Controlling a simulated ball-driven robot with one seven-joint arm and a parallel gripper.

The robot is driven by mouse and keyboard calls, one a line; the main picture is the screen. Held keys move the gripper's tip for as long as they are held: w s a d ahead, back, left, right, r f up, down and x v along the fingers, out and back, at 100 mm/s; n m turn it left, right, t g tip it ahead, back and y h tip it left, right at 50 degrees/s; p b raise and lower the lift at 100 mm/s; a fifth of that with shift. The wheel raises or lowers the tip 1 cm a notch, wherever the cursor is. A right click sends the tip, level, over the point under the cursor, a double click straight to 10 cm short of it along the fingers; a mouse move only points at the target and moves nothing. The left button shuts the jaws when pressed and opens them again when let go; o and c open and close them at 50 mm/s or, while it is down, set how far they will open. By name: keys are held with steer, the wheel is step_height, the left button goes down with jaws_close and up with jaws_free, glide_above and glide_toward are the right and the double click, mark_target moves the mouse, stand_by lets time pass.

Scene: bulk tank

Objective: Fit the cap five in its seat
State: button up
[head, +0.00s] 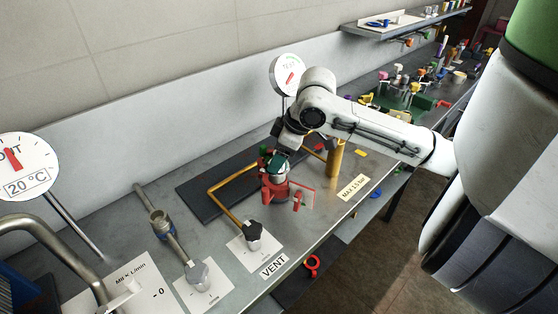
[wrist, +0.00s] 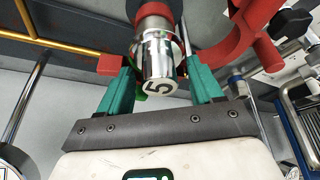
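A chrome cylindrical cap marked 5 (wrist: 158,65) shows between the teal fingers of my gripper (wrist: 158,72) in the wrist view, its numbered end toward the camera. A red collar (wrist: 153,10) adjoins its far end. The fingers lie on either side of the cap; whether they touch it is not clear. In the head view my gripper (head: 277,163) is low over a red fitting (head: 274,188) on the bench, and its teal fingertips cover the fitting's top. The cap is hidden there, and I cannot tell whether it is seated.
A brass pipe (head: 228,184) runs beside the fitting to a valve knob (head: 254,231) near the VENT label. A yellow post (head: 334,158) stands to the right. A gauge (head: 290,75) rises behind. Coloured parts crowd the far bench; a grey valve (head: 198,273) stands at front left.

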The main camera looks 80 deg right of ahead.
jaws_close()
stand_by(0.4)
steer(key=shift+r, duration=0.15)
